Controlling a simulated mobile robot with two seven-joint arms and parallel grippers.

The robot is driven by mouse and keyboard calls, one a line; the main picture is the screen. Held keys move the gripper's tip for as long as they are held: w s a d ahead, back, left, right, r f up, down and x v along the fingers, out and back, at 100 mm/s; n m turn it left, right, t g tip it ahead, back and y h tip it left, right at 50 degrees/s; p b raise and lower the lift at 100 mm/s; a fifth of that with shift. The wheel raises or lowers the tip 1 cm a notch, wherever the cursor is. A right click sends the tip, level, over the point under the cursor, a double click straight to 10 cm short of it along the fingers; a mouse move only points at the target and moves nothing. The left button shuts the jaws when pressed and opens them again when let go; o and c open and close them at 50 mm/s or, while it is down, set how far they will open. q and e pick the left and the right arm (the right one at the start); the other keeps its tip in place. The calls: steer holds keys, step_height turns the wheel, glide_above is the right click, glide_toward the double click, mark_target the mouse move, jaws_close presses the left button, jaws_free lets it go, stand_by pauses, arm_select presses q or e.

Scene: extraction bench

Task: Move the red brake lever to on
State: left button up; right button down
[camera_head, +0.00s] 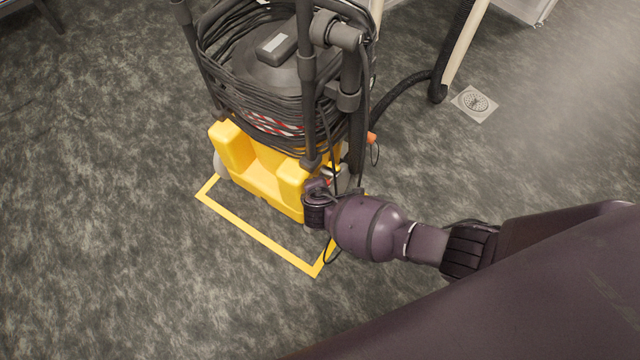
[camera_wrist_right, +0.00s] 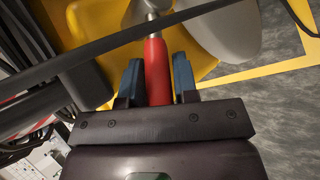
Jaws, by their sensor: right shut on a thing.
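The red brake lever (camera_wrist_right: 156,72) shows in the right wrist view, with a metal shank at its upper end. My right gripper (camera_wrist_right: 157,82) has its two blue-tipped fingers on either side of the red grip and is shut on it. In the head view my right gripper (camera_head: 318,190) is low at the right side of the yellow machine base (camera_head: 255,172). The lever is mostly hidden there behind my wrist and the machine's tubes. I cannot tell from these views whether the lever stands at on. My left gripper is in neither view.
The machine carries a coiled black cable (camera_head: 225,70) and dark upright tubes (camera_head: 308,80). A yellow floor outline (camera_head: 262,238) surrounds the base. The floor at left is clear; a drain (camera_head: 475,103) lies at right.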

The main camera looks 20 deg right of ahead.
steer(key=shift+f, duration=0.1)
stand_by(0.4)
steer(key=c, duration=1.2)
jaws_free()
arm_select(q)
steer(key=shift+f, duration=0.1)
arm_select(e)
steer(key=shift+o, duration=0.2)
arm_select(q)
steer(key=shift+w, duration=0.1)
arm_select(e)
steer(key=shift+s+a+r, duration=0.1)
steer(key=shift+s+r, duration=0.1)
steer(key=shift+r, duration=0.25)
arm_select(q)
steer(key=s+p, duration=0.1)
steer(key=p, duration=0.1)
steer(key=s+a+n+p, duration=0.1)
steer(key=p, duration=0.1)
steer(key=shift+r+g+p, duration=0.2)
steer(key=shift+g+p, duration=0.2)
arm_select(e)
steer(key=v, duration=0.9)
steer(key=shift+s+a, duration=0.15)
steer(key=shift+s, duration=0.3)
